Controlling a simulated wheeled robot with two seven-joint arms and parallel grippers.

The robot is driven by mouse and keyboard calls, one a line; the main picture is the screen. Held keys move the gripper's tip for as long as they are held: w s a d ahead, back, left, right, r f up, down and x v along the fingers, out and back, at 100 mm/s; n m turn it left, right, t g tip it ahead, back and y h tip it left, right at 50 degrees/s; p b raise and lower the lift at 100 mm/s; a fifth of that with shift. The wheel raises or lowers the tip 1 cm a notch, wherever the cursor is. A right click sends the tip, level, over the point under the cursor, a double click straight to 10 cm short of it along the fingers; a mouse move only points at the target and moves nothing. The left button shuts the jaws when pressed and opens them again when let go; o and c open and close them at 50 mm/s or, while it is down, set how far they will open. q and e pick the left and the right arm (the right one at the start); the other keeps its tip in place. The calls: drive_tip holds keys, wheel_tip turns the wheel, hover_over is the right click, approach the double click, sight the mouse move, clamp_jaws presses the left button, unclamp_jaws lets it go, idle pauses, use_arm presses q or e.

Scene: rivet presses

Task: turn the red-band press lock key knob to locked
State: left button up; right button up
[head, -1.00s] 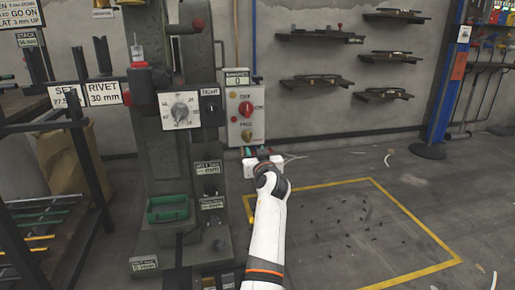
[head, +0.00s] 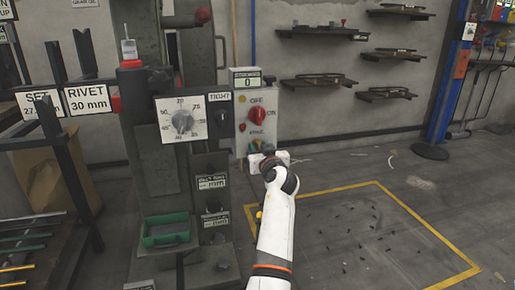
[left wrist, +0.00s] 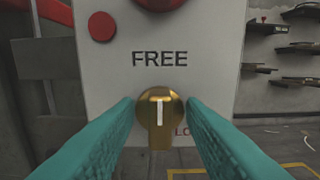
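The brass lock key knob (left wrist: 160,120) sits low on the pale control panel (left wrist: 210,50), under the word FREE. Its white mark is upright, pointing toward FREE. My left gripper (left wrist: 161,103) is open, with one teal finger on each side of the knob and small gaps visible. In the head view my left gripper (head: 268,158) is at the panel's lower edge and largely hides the knob. My right gripper is not in view.
A red knob (head: 257,114) and a counter reading 0 (head: 246,82) are above on the panel. A large white dial (head: 181,119) is to the left. A green tray (head: 166,231) stands low on the press. The yellow-outlined floor to the right has small scattered pieces.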

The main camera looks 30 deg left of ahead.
use_arm(q)
drive_tip(key=shift+c, duration=0.6)
clamp_jaws()
